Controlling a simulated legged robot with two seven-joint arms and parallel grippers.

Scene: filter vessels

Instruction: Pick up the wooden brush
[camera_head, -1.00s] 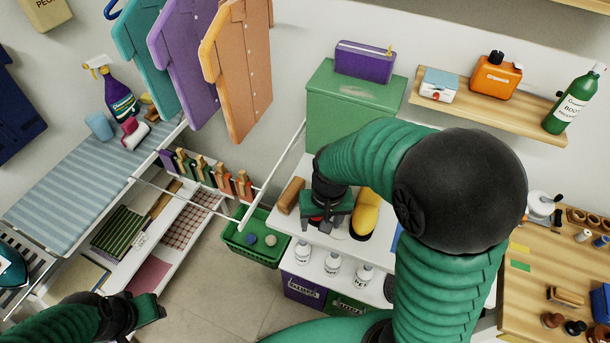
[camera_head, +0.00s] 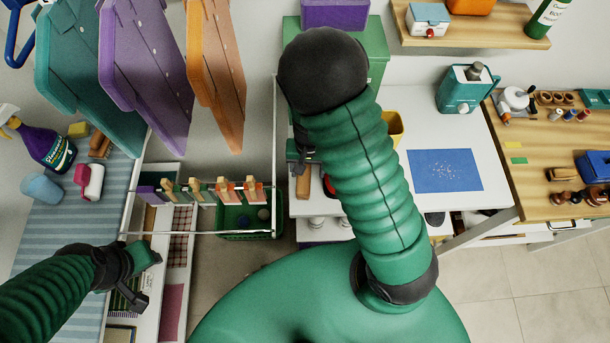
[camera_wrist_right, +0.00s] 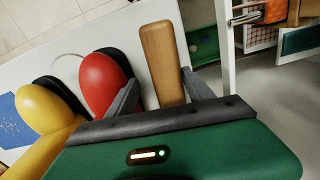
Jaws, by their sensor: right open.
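The wooden brush (camera_wrist_right: 160,50) shows as a long, plain brown wooden piece on a white surface in the right wrist view; no bristles are visible. In the head view its wooden end (camera_head: 303,187) shows just below my right gripper (camera_head: 301,150), which my own arm mostly hides. In the right wrist view my right gripper (camera_wrist_right: 161,77) is open, with one finger on each side of the brush. I cannot tell whether the fingers touch it. My left gripper (camera_head: 147,275) is at the lower left, far from the brush; its jaw opening is unclear.
A red rounded object (camera_wrist_right: 103,84) sits close beside one finger, and a yellow one (camera_wrist_right: 45,108) is farther left. A green basket (camera_head: 233,232) hangs below the rail with clothespins. A blue sheet (camera_head: 447,170) lies on the white surface to the right.

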